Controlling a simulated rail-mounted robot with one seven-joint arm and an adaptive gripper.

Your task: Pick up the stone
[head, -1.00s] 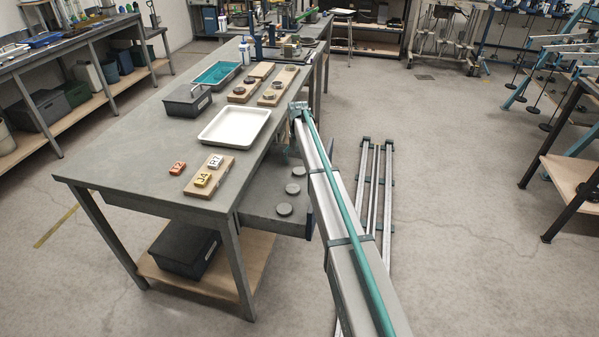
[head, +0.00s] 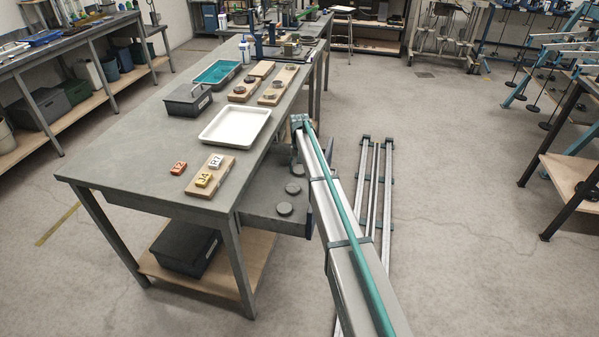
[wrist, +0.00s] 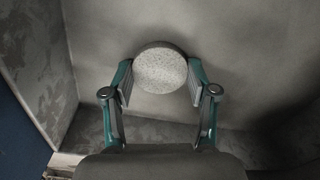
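A round, pale speckled stone (wrist: 160,68) lies in the wrist view between the fingertips of my gripper (wrist: 160,85). The two teal and grey fingers stand apart, one on each side of it, with narrow gaps showing. I see no clear grip on it. In the head view the end of my arm reaches down over the open grey drawer (head: 262,212) at the table's right side. Round grey stones (head: 285,209) lie in a row in that drawer. The far one, near my gripper, is partly hidden.
The drawer walls stand close around my gripper; a wall (wrist: 30,70) shows at left in the wrist view. Metal rails (head: 375,190) lie on the floor at right.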

